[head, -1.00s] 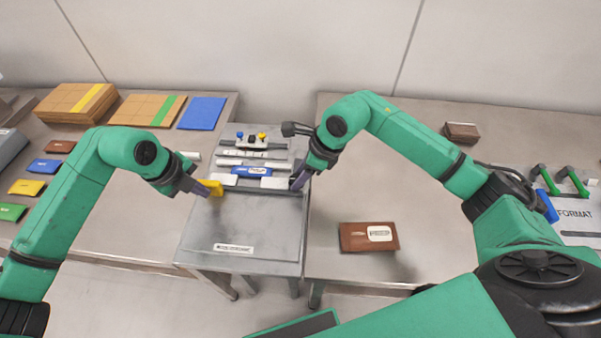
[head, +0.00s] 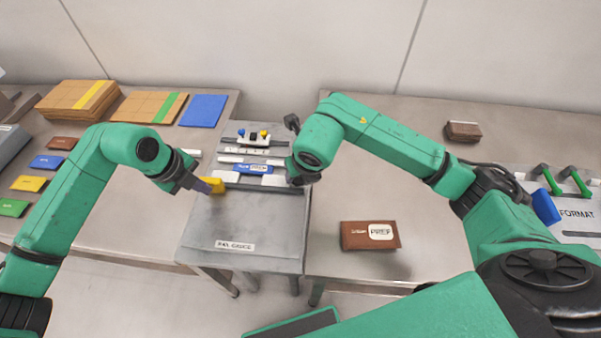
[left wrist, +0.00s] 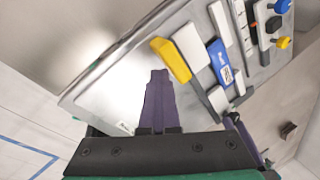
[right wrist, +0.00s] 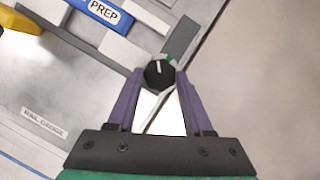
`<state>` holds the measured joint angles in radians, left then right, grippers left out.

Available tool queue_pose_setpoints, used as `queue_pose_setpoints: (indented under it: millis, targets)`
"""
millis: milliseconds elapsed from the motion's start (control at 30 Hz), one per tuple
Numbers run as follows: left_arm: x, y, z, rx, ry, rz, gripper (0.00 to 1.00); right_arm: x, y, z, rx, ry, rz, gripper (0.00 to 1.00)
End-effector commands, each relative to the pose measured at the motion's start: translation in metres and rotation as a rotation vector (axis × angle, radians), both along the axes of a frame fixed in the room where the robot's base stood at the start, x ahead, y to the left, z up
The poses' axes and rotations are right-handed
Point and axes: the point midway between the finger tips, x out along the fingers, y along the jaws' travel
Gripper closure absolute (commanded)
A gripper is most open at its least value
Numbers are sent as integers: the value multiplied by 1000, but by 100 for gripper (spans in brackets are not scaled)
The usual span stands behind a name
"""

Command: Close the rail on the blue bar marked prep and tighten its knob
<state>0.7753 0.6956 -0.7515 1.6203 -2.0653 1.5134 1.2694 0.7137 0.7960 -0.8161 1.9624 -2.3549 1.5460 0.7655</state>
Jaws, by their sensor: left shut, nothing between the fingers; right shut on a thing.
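The blue bar marked PREP (head: 253,169) lies across the rail gauge plate (head: 240,222), between pale blocks; its label is readable in the right wrist view (right wrist: 106,12). My right gripper (right wrist: 158,80) is shut on a black knob (right wrist: 157,75) at the rail's right end. The knob has a white pointer line, and a green mark lies beside it. In the head view, my right gripper (head: 300,180) hides the knob. A yellow block (head: 214,186) is at the rail's left end. My left gripper (left wrist: 159,75) is shut and empty beside the yellow block (left wrist: 171,60).
A brown PREP box (head: 369,235) lies on the right table. Cardboard stacks (head: 78,103) and coloured cards (head: 29,184) lie on the left table. A FORMAT board (head: 575,213) is at far right.

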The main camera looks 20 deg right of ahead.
Motion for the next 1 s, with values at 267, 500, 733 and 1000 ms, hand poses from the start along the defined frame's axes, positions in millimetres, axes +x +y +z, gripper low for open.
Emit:
queue_pose_setpoints:
  millis: [267,500,733,1000]
  targets:
    - [2,-1,2,-3,-9,1,100,-1,5,-1,2,5,-255,100]
    - [2,-1,2,-4,-8,1,100,-1,6,-1,2,6,-465,100]
    - [2,-1,2,-5,-9,1,100,-1,7,-1,2,7,-610,100]
    - [2,-1,2,-5,-9,0,100,0,8,-1,1,6,-695,100]
